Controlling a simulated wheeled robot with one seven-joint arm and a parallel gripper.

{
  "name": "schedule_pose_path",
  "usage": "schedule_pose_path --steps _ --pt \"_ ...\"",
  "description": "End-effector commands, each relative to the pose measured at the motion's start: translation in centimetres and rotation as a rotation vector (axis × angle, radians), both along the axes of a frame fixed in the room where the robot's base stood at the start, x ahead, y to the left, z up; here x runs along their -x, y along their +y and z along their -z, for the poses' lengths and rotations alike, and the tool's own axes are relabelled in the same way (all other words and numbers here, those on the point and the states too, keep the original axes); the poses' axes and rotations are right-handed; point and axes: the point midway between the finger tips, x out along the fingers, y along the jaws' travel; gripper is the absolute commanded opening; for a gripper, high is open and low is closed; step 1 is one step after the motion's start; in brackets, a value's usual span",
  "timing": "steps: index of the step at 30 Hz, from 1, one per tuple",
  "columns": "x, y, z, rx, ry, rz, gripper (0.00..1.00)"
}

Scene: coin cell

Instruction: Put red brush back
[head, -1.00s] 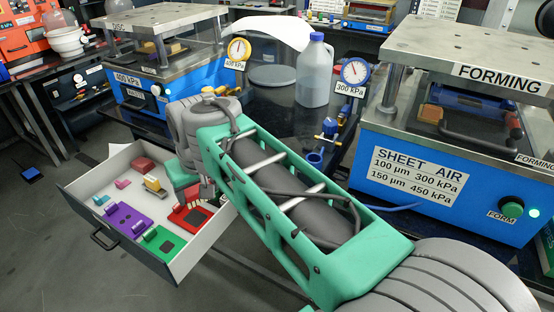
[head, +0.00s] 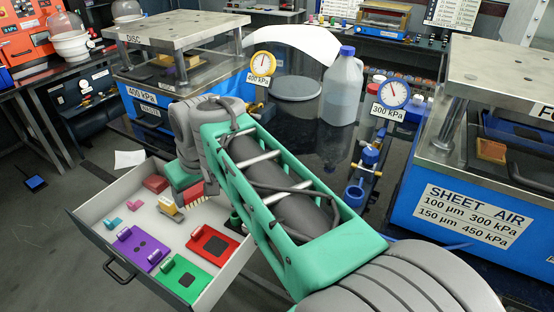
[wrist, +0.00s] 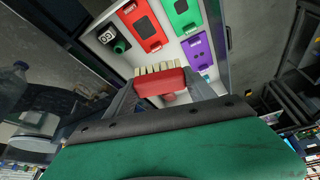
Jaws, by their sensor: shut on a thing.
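My gripper (wrist: 160,88) is shut on the red brush (wrist: 160,83), with one finger on each side of it. The pale bristles point away from my palm in the wrist view. In the head view the red brush (head: 190,192) is partly hidden by my gripper (head: 200,186). It is over the back part of the open drawer (head: 90,232), beside a yellow brush (head: 168,209). I cannot tell whether the bristles touch the drawer floor. A red block (head: 155,184) lies in the drawer's far left corner.
The drawer holds a red plate (head: 224,240), a green plate (head: 192,284) and a purple plate (head: 152,256), plus small pink (head: 135,205) and teal (head: 115,222) pieces. A black block marked 09 (wrist: 107,36) sits near the red plate. Drawer walls surround them.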

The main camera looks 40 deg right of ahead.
Motion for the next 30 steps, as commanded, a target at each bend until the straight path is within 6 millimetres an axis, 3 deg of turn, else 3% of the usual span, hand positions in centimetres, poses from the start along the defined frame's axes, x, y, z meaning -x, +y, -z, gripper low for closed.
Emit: schedule_pose_path --steps 1,5,9,12,17,20,29,30 --pt "0.4 -2.5 -1.7 -0.001 0.001 -0.004 0.1" --pt "2.5 -8.5 -3.9 -0.001 0.0 -0.079 0.1" --pt "6.0 -14.1 -6.3 0.0 -0.002 -0.171 0.1" --pt "8.7 -16.8 -7.6 0.001 -0.003 -0.228 0.1" --pt "10.9 -18.6 -8.3 0.001 -0.005 -0.282 0.1" --pt "10.2 -19.4 -7.6 0.0 -0.004 -0.291 0.1" --pt "3.8 -24.6 -3.9 -0.003 -0.001 -0.29 0.1" --pt "3.4 -25.1 -2.7 -0.003 -0.001 -0.289 0.1"
